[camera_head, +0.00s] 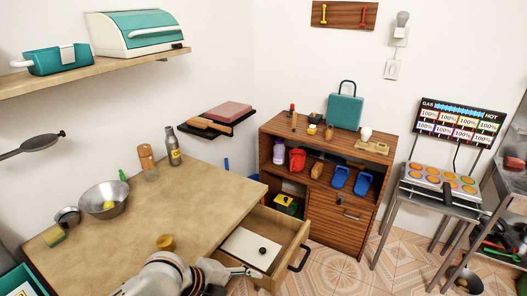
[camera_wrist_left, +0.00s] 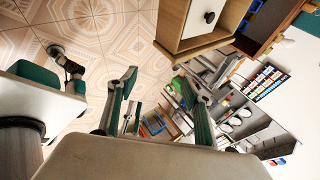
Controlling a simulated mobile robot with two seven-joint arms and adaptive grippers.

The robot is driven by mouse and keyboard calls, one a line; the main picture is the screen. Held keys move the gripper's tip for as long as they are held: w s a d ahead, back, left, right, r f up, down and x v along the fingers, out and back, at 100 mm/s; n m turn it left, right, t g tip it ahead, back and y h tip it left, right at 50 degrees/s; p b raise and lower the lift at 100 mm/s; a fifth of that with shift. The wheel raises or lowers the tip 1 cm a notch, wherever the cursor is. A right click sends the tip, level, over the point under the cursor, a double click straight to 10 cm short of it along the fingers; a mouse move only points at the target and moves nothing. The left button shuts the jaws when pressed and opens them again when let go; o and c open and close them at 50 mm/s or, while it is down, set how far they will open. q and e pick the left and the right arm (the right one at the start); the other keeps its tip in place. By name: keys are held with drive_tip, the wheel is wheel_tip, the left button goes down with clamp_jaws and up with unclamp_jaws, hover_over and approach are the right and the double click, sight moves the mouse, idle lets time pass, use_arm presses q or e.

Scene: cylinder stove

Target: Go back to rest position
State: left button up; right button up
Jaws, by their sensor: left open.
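My left gripper (camera_head: 240,271) is at the bottom of the head view, by the front of the wooden table (camera_head: 150,215) and the pulled-out drawer (camera_head: 284,262). In the left wrist view, its two fingers (camera_wrist_left: 156,78) stand apart with nothing between them. It is open and empty. At the left of the wrist view is a white and teal link with a dark end (camera_wrist_left: 65,64), which looks like my right arm; its jaws are too small to read.
The drawer holds a white panel with a dark knob and juts into the floor space. A metal bowl (camera_head: 105,199) and bottles stand on the table. A wooden cabinet (camera_head: 340,222) and a stove stand (camera_head: 439,186) are to the right. Tiled floor (camera_head: 335,276) is clear between.

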use_arm(q)
drive_tip(key=s+a+f+n+t+y, duration=0.2)
drive_tip(key=s+a+f+n, duration=0.4)
drive_tip(key=n, duration=0.5)
drive_tip(key=s+a+f+n+t+y, duration=0.2)
drive_tip(key=s+a+f+n+t, duration=0.2)
drive_tip(key=a+n, duration=0.5)
wheel_tip(320, 180, down, 3)
drive_tip(key=shift+s+a+r+n+t+y, duration=0.1)
drive_tip(key=shift+s+a+n+t+y, duration=0.25)
drive_tip(key=shift+s+n, duration=0.7)
